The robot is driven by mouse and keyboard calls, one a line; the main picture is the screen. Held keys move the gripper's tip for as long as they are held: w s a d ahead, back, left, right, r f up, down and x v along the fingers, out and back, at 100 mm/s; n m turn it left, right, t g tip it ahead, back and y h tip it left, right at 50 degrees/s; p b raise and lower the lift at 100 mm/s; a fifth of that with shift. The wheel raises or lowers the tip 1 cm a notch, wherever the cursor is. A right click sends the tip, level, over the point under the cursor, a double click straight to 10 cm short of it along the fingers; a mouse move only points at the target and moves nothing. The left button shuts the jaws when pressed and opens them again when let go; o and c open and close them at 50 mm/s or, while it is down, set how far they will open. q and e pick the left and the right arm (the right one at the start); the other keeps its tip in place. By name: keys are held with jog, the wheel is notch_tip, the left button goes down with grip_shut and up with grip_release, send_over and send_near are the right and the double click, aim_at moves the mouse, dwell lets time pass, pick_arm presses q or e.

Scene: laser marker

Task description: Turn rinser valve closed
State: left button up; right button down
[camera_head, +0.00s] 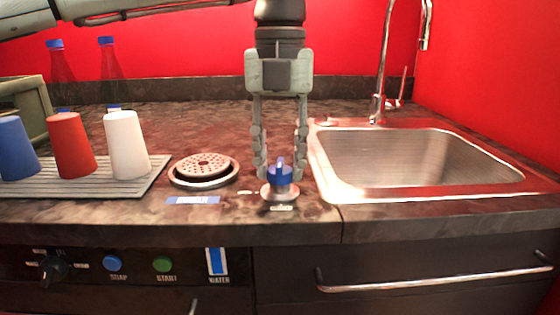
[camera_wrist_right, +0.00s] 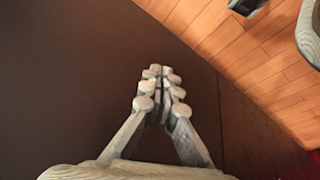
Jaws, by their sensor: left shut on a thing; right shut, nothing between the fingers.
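The rinser valve is a blue knob (camera_head: 280,176) with a raised narrow grip on a round metal base (camera_head: 279,194), at the counter's front edge left of the sink. The knob's grip appears end-on, pointing toward the front. My left gripper (camera_head: 280,165) comes down from above, with one finger on each side of the blue knob, shut on it. The round glass rinser (camera_head: 206,170), a perforated metal disc, is set in the counter to the left of the valve. My right gripper (camera_wrist_right: 160,82) shows in the right wrist view, shut and empty, fingertips together, in front of a dark surface.
Blue, red (camera_head: 70,146) and white cups (camera_head: 127,146) stand upside down on a ribbed mat (camera_head: 92,188) at left. Two bottles with blue caps stand behind. The sink (camera_head: 420,160) with a tall faucet (camera_head: 380,75) is at right. Buttons and a dial sit on the front panel (camera_head: 135,265).

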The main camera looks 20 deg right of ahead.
aim_at(280, 162)
pick_arm(q)
jog(key=shift+n, duration=0.8)
jog(key=o, duration=1.2)
notch_tip(280, 162, up, 12)
